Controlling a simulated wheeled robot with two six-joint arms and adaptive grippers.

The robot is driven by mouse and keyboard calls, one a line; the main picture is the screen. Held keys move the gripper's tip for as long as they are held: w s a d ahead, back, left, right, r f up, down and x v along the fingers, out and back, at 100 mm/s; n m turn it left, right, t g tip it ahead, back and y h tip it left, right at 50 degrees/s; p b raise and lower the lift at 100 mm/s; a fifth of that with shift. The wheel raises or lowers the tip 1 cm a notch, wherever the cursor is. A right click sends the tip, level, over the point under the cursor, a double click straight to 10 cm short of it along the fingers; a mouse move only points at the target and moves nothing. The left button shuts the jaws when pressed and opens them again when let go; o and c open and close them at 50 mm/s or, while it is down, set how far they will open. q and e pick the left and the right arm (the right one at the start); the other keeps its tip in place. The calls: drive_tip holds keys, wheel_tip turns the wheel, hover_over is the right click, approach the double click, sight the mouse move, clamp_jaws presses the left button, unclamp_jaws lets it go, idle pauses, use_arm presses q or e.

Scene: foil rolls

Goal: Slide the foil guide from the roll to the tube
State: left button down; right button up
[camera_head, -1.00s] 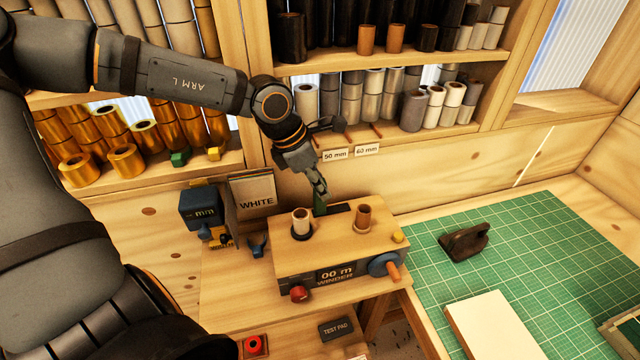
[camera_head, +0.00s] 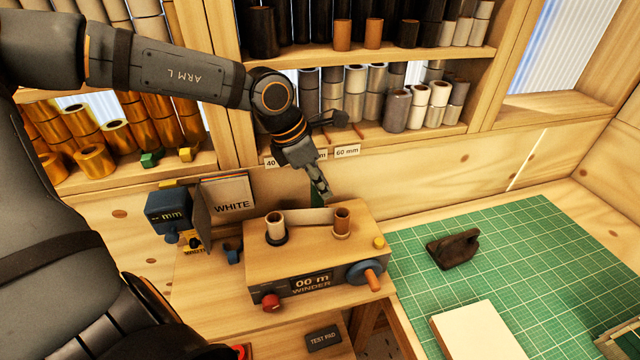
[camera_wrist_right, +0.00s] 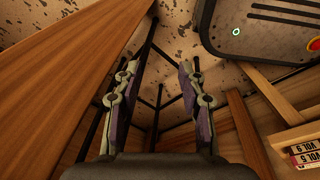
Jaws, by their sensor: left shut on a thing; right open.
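The winder (camera_head: 262,262) is a wooden box on the bench in the head view. A white roll (camera_head: 275,224) stands upright on its left and a brown tube (camera_head: 342,220) on its right. A pale strip of foil (camera_head: 308,215) spans between them. My left gripper (camera_head: 322,192) is shut on the green foil guide (camera_head: 317,201), behind the strip and nearer the tube than the roll. The gripper partly hides the guide; whether the strip touches the tube is unclear. My right gripper (camera_wrist_right: 159,68) is open and empty in the right wrist view.
A blue crank (camera_head: 365,272) and a red knob (camera_head: 271,302) are on the winder's front. The WHITE card box (camera_head: 230,205) stands at its left. A green cutting mat (camera_head: 500,240) with a dark tool (camera_head: 453,248) lies to the right. Shelves of rolls stand behind.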

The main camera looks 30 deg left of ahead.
use_arm(q)
drive_tip(key=c, duration=1.3)
unclamp_jaws()
drive_tip(key=shift+r, duration=0.1)
drive_tip(key=shift+o, duration=0.5)
drive_tip(key=shift+w+d, duration=0.15)
drive_tip(key=shift+d, duration=0.05)
drive_tip(key=shift+a+r, duration=0.1)
drive_tip(key=shift+a, duration=0.1)
wheel_tip(320, 180, up, 10)
drive_tip(key=shift+d+f, duration=0.1)
drive_tip(key=shift+d, duration=0.05)
use_arm(e)
drive_tip(key=shift+s+a+f, duration=0.1)
drive_tip(key=shift+s+a, duration=0.4)
drive_tip(key=shift+s, duration=0.2)
